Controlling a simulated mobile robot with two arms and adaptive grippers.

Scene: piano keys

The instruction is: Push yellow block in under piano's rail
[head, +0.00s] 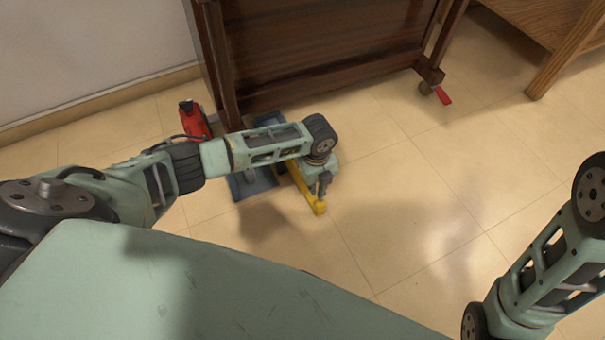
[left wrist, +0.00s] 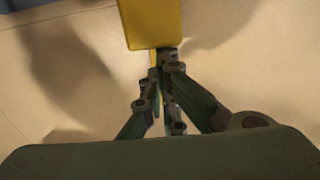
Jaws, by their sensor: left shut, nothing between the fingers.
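The yellow block (head: 319,207) is a long bar on the floor in front of the piano, partly hidden by my left arm in the head view. Its near end fills the top middle of the left wrist view (left wrist: 152,22). My left gripper (head: 323,189) points down beside the block's near end. In the left wrist view its fingertips (left wrist: 168,58) are shut and empty, right at the block's end; whether they touch it I cannot tell. The piano's rail (head: 335,82) runs low across the dark wooden piano, behind the block. My right gripper is out of the head view.
A blue-grey tray-like thing (head: 252,186) lies on the floor left of the block, partly under my arm. A red device (head: 194,119) stands by the piano's left leg. A red wedge (head: 443,95) lies by the right caster. Tiled floor to the right is clear.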

